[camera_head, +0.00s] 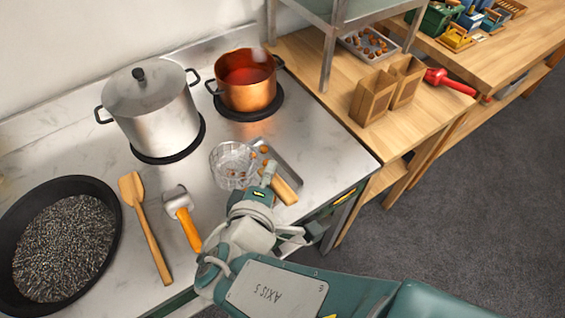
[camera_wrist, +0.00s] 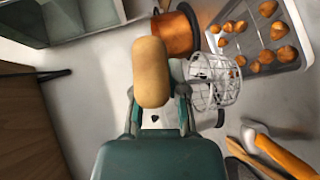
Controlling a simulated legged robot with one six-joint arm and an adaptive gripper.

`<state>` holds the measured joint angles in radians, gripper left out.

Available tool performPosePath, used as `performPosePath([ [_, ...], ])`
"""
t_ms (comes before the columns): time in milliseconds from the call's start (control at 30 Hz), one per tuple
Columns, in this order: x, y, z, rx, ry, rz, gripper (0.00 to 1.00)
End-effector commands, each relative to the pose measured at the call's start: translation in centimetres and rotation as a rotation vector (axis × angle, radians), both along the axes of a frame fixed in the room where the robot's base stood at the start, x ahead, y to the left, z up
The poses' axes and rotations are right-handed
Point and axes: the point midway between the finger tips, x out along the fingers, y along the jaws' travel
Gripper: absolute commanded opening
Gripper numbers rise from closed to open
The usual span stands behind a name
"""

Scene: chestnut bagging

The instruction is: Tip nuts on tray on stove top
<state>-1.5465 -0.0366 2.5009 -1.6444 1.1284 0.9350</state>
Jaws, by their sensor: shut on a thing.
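My gripper (camera_head: 266,182) is shut on the wooden handle (camera_head: 284,190) of a wire basket skimmer, above the right front of the stove top (camera_head: 330,160). The handle crosses the fingers in the wrist view (camera_wrist: 150,72). The wire basket (camera_head: 231,166) hangs left of my gripper and looks tilted; it also shows in the wrist view (camera_wrist: 212,92), where I see no nuts in it. A grey metal tray (camera_head: 289,156) lies beside the basket, partly hidden by my gripper. Several brown nuts (camera_wrist: 284,54) lie on the tray (camera_wrist: 309,38), apart from each other.
A copper pot (camera_head: 248,93) and a lidded steel pot (camera_head: 150,108) stand behind. A black pan (camera_head: 110,215) of dark grains, a wooden spatula (camera_head: 148,230) and an orange-handled tool (camera_head: 187,225) are at left. Wooden boxes (camera_head: 372,100) stand on the right counter.

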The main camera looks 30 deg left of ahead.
Motion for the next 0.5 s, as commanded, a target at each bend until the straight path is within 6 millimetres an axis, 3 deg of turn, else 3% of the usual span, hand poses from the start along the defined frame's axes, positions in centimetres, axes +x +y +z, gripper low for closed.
performPosePath([
  [233,-1.6,0.8,0.8,-0.082,-0.173,0.002,0.00],
  [500,-1.9,0.8,2.5,-0.094,-0.213,0.000,0.00],
])
